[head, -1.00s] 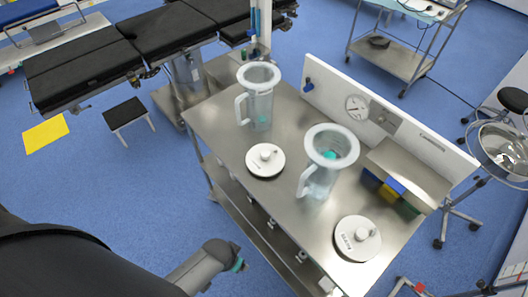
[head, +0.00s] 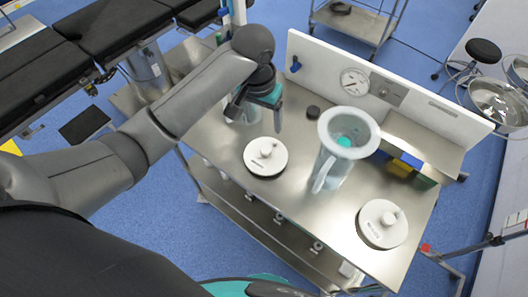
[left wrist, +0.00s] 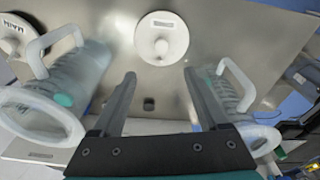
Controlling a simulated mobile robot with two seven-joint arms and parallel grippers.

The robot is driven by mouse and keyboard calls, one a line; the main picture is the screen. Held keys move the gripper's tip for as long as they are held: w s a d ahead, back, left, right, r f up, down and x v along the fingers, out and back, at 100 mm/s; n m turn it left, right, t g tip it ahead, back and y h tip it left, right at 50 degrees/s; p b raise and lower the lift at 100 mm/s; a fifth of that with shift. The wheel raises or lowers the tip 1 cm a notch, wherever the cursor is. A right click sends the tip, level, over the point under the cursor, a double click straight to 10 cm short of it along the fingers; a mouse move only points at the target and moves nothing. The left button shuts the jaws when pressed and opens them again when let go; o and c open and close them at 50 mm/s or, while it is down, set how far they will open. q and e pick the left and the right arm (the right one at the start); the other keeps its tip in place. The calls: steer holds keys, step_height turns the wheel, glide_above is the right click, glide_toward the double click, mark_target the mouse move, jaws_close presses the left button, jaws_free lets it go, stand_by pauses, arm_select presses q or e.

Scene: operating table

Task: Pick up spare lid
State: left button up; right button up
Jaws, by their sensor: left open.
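A round white lid with a knob (head: 265,156) lies flat on the steel table, left of the clear jug; its label is too small to read. It also shows in the left wrist view (left wrist: 162,38), beyond my fingertips. A second white lid (head: 382,223) lies near the table's right end; in the left wrist view this lid (left wrist: 14,36) is partly cut off and reads "MAIN". My left gripper (head: 258,112) is open and empty above the table, behind the first lid in the head view. It also shows in the left wrist view (left wrist: 160,75). My right gripper is not in view.
A clear jug (head: 335,165) stands between the lids. Another jug (head: 243,112) stands mostly hidden behind my left gripper. A small dark round piece (head: 313,112) lies near the white back panel (head: 330,65). Coloured boxes (head: 403,164) sit under the right shelf.

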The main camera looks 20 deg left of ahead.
arm_select(q)
steer(key=b, duration=0.2)
glide_above(266, 149)
steer(key=f, duration=0.8)
steer(key=shift+s+a+f, duration=0.15)
steer(key=shift+a, duration=0.1)
steer(key=shift+d+f+b, duration=0.2)
steer(key=shift+f+b, duration=0.15)
steer(key=shift+f, duration=2.55)
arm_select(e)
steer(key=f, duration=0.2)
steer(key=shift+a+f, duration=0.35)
arm_select(q)
jaws_close()
